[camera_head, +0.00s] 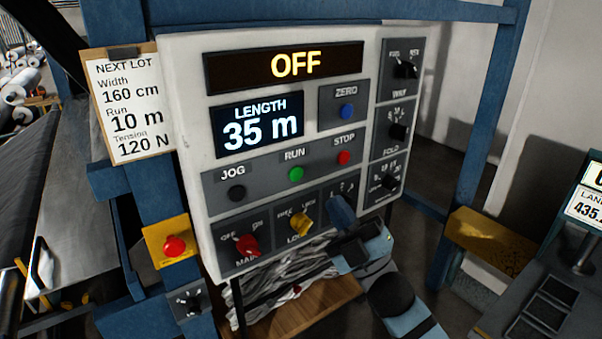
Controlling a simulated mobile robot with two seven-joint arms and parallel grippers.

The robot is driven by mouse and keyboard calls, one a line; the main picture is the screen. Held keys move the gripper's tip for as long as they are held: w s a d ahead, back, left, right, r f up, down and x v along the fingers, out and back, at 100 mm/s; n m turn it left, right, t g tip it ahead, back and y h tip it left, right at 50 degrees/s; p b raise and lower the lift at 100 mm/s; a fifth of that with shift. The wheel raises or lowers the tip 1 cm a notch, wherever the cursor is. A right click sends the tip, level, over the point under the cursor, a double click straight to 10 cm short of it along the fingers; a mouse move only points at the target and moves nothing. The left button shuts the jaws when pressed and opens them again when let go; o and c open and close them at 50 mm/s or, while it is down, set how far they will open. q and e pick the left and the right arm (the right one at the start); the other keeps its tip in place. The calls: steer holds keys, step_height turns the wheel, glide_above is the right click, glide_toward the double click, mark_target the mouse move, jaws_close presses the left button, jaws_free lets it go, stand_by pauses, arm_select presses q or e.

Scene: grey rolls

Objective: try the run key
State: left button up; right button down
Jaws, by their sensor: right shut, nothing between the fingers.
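The green RUN key (296,174) sits between the black JOG key (237,193) and the red STOP key (344,158) on the white control panel (190,130). The top display (284,66) reads OFF. The length display (257,124) reads 35 m. A red main switch (247,245) and a yellow lock knob (301,224) are at the lower left. My right gripper (340,209) is shut and empty, below and right of the RUN key. It covers part of the lower row. Whether it touches the panel cannot be told. My left gripper is out of view.
A NEXT LOT card (124,107) at the left reads width 160 cm, run 10 m, tension 120 N. A blue ZERO key (347,111) and black dials (398,131) are on the panel. A red button on a yellow box (168,245) is at the lower left.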

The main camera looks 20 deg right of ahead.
mark_target(296, 174)
steer(key=shift+w+a+b, duration=0.2)
steer(key=shift+w+a, duration=0.3)
steer(key=shift+w, duration=0.9)
steer(key=shift+w+a+b, duration=0.15)
steer(key=shift+w+a, duration=0.35)
steer(key=shift+w, duration=0.9)
steer(key=shift+w+a+b, duration=0.2)
steer(key=shift+w+a, duration=0.3)
steer(key=shift+w, duration=0.9)
steer(key=shift+w+a, duration=0.15)
steer(key=shift+w, duration=0.25)
steer(key=shift+w+a, duration=0.1)
steer(key=shift+w, duration=0.25)
steer(key=shift+s, duration=0.15)
steer(key=shift+s+d, duration=0.3)
steer(key=shift+s, duration=0.35)
